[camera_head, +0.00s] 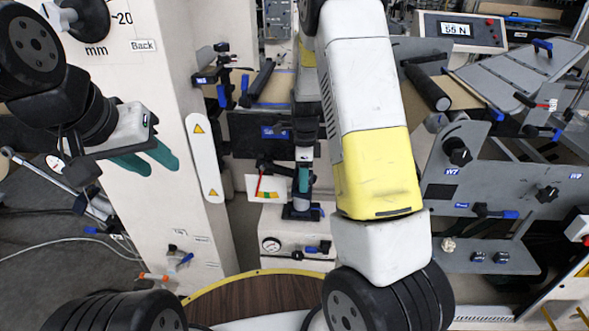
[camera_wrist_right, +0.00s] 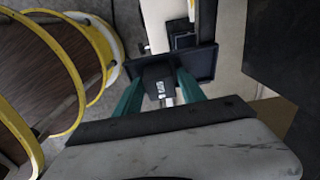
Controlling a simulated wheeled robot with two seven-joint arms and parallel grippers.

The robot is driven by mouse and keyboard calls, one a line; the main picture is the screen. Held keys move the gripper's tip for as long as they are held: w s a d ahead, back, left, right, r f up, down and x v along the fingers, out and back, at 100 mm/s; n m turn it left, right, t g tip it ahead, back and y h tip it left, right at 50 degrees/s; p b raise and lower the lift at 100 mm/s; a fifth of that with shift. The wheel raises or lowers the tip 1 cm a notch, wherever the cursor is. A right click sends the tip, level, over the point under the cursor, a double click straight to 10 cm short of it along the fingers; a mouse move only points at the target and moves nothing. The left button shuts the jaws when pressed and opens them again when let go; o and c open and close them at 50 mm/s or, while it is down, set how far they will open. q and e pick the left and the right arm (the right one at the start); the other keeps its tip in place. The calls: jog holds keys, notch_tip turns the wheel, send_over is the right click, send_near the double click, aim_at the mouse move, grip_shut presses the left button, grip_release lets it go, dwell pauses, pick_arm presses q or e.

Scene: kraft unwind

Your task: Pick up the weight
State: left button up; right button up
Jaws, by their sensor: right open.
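In the right wrist view, a small dark block with a white label, which looks like the weight (camera_wrist_right: 157,76), sits between the two teal fingers of my right gripper (camera_wrist_right: 160,92). The fingers stand apart on either side of it; I cannot tell whether they touch it. A dark tray-like base (camera_wrist_right: 198,66) lies behind it. In the head view my right gripper (camera_head: 304,182) points down, seen edge-on, over a small dark stand (camera_head: 302,213); the weight is hard to make out there. My left gripper (camera_head: 146,160) is open and empty in front of the pale column.
A white column (camera_head: 165,80) stands at left. Grey machine panels (camera_head: 480,185) fill the right. A yellow-rimmed brown round surface (camera_head: 250,300) is in front.

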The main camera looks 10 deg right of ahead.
grip_shut()
jog(key=shift+r, duration=0.15)
